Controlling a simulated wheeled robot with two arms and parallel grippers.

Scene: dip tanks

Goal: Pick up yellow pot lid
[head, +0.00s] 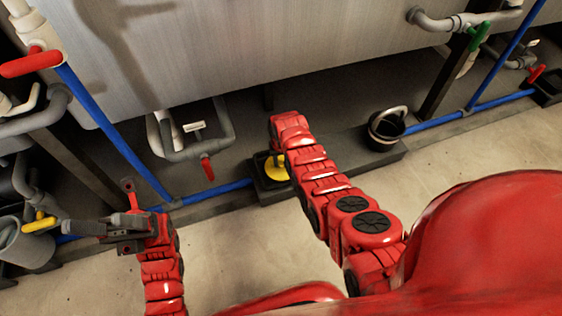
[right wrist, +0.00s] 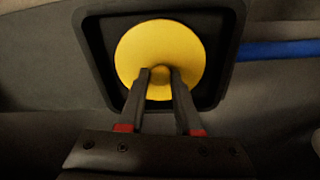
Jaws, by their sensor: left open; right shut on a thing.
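The yellow pot lid (head: 277,170) is a round disc in a black square tray (head: 262,160) on a low dark ledge. In the right wrist view the lid (right wrist: 135,52) shows nearly whole, with a small knob at its middle, inside the black tray (right wrist: 228,50). My right gripper (right wrist: 160,80) reaches over the lid with its two fingers shut on the knob. In the head view my right arm hides part of the lid and the fingers. My left gripper (head: 128,205) is open and empty at the lower left, well away from the lid.
A dark pot with a handle (head: 386,127) stands on the ledge (head: 360,155) to the right. Blue pipes (head: 110,130), grey pipes and red-handled valves (head: 207,168) run along the large metal tank (head: 250,45). A grey bucket (head: 25,245) is at the far left. The floor (head: 480,155) in front is clear.

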